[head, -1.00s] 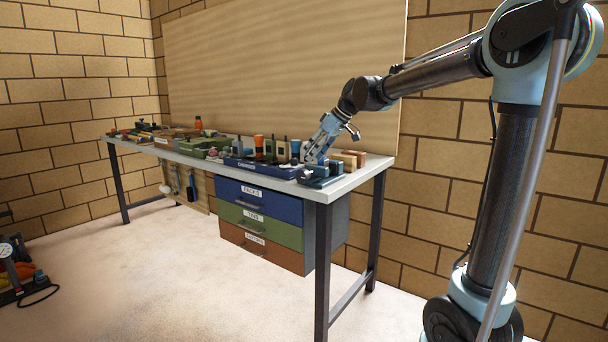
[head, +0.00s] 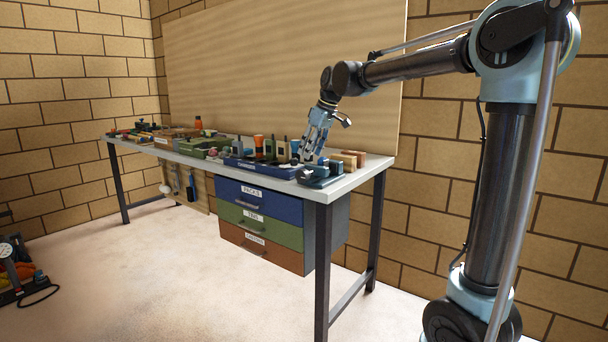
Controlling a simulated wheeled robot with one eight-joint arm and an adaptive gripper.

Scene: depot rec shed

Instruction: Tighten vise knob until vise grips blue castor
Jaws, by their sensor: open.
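My gripper (head: 308,156) points down at the near right end of the workbench (head: 345,186), just above a small dark blue-grey vise (head: 320,176). Its jaws are open, close to the vise's top and left side; I cannot tell whether they touch it. The vise knob is too small to make out, and the gripper partly covers that spot. I cannot pick out the blue castor for certain among the small parts at the vise.
A blue labelled tray (head: 245,165) lies left of the vise, with bottles and tools behind it. Wooden blocks (head: 353,158) stand to the right. A drawer unit (head: 258,226) hangs under the bench. Tools crowd the far left end. The floor in front is clear.

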